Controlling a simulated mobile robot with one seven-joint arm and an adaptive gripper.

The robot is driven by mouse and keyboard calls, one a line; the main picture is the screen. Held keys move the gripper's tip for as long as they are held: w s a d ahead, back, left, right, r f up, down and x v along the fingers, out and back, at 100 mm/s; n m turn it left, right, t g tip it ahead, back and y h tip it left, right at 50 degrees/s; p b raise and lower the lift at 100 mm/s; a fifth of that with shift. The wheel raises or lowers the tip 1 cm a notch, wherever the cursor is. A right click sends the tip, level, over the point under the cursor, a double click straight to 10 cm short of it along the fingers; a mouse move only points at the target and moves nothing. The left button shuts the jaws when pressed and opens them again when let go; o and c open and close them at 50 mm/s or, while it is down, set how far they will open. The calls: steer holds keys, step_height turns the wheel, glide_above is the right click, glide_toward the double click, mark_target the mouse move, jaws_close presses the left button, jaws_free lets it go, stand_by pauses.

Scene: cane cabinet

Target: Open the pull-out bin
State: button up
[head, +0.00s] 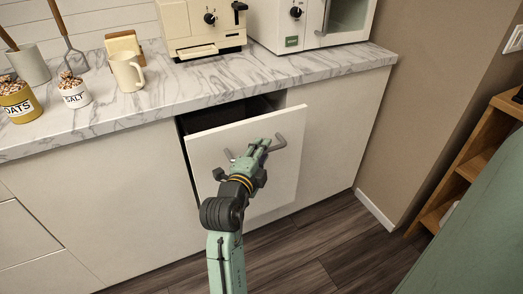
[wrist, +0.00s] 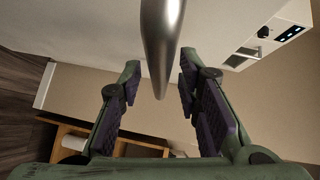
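The pull-out bin (head: 220,143) has a plain off-white front and stands partly out from under the counter. A dark gap shows behind its top edge. Its grey bar handle (head: 281,144) runs across the upper front, and my gripper covers part of it. My gripper (head: 262,146) is at the handle. In the wrist view my gripper (wrist: 158,82) is open, with the metal handle (wrist: 161,45) between its fingertips. Gaps show on both sides of the bar, so the fingers do not appear to touch it. The inside of the bin is mostly hidden.
The marble counter (head: 225,85) overhangs the bin and holds a mug (head: 127,72), jars, a coffee machine (head: 200,28) and a microwave (head: 310,22). A wooden shelf (head: 462,170) stands at the right. Dark floor (head: 310,245) is free in front of the bin.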

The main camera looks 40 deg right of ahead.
steer(key=shift+c, duration=0.3)
jaws_close()
stand_by(0.7)
